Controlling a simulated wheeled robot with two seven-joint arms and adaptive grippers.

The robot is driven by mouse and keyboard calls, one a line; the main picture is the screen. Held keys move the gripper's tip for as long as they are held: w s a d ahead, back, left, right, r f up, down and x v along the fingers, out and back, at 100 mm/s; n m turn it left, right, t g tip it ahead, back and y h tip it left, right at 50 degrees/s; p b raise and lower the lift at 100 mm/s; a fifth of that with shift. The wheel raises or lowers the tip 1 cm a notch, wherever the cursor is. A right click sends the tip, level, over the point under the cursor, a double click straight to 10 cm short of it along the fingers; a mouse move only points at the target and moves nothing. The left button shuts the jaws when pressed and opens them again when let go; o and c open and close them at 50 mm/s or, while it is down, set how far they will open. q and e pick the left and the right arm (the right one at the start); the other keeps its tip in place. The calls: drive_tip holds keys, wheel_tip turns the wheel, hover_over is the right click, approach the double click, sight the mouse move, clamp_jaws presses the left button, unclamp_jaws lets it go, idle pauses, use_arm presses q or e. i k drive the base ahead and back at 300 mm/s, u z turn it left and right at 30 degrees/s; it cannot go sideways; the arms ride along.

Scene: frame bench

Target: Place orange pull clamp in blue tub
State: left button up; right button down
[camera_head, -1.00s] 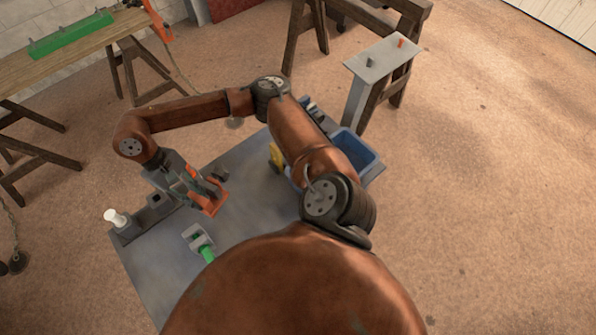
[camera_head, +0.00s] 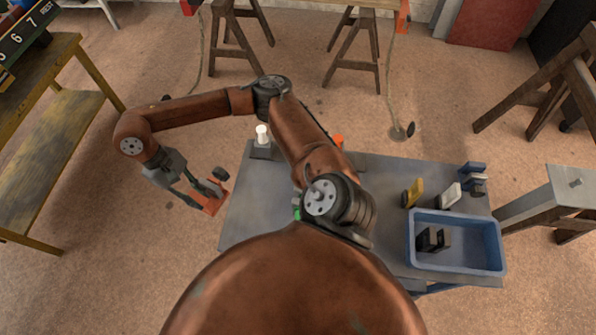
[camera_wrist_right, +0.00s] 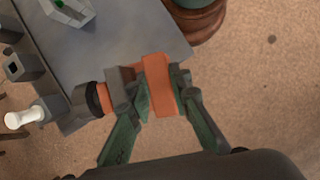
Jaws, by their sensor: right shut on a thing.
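My right gripper (camera_head: 205,198) is shut on the orange pull clamp (camera_head: 213,205), just off the left edge of the grey table. In the right wrist view, the gripper (camera_wrist_right: 160,92) has its fingers on either side of the clamp's orange body (camera_wrist_right: 159,84), and a dark round end sticks out to the left. The blue tub (camera_head: 482,268) stands at the table's right end, well to the right of the gripper. Dark blocks (camera_head: 432,240) lie inside it, with bare floor around them. My left gripper is not in view.
The grey table (camera_head: 384,180) carries a yellow clamp (camera_head: 414,191), a pale clamp (camera_head: 449,196) and blue-grey pieces (camera_head: 472,173) behind the tub. A white-topped piece (camera_head: 262,137) stands at its back left. A grey stand (camera_head: 560,193) is close right of the tub. My arm hides the table's middle.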

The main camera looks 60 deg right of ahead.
sight(466, 251)
drive_tip(key=u, duration=0.3)
drive_tip(key=k, duration=1.85)
drive_tip(key=z, duration=1.6)
